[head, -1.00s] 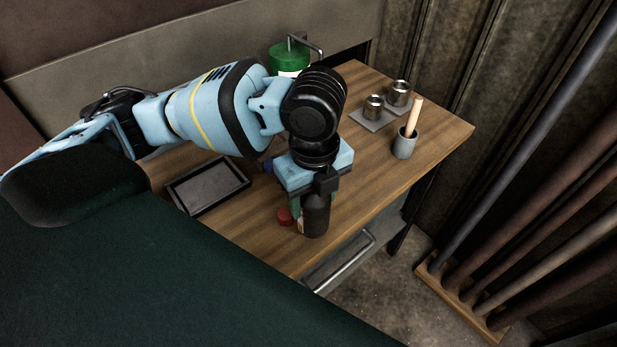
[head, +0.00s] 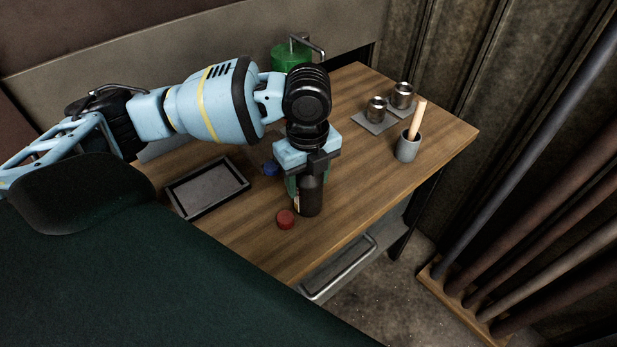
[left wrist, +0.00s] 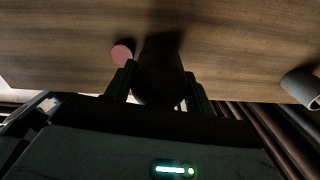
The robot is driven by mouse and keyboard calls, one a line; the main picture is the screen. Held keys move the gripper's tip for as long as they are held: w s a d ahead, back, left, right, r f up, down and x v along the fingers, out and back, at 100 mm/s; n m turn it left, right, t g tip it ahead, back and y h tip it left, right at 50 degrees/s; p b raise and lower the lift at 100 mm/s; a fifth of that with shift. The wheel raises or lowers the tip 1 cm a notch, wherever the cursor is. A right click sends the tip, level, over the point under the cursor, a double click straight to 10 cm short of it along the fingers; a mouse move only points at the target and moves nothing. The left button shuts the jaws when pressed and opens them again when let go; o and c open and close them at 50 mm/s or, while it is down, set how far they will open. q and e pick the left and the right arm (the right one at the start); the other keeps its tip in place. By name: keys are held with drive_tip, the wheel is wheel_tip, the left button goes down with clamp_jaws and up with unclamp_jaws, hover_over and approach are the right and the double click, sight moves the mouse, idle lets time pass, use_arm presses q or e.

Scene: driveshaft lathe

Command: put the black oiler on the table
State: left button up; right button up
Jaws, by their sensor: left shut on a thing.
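The black oiler (head: 310,197) is a dark bottle, upright over the front part of the wooden table (head: 365,205). My left gripper (head: 309,178) is shut on its upper part from above. I cannot tell for sure whether its base touches the tabletop. In the left wrist view the oiler (left wrist: 158,80) is a dark shape between the two fingers (left wrist: 158,88), with the table (left wrist: 225,40) beyond it. My right gripper is not in view.
A red cap (head: 285,219) lies left of the oiler and a blue one (head: 270,169) behind it. A black tray (head: 208,187) is at left, a grey cup with a wooden handle (head: 407,147) and metal pots (head: 376,109) at right. A green container (head: 291,57) stands behind.

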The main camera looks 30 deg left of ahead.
use_arm(q)
drive_tip(key=shift+f, duration=0.25)
drive_tip(key=o, duration=1)
drive_tip(key=shift+o, duration=0.2)
drive_tip(key=shift+r, duration=0.1)
wheel_tip(320, 180, up, 11)
drive_tip(key=shift+f+p, duration=0.1)
drive_tip(key=shift+p, duration=0.55)
drive_tip(key=shift+r, duration=0.7)
drive_tip(key=shift+c, duration=0.4)
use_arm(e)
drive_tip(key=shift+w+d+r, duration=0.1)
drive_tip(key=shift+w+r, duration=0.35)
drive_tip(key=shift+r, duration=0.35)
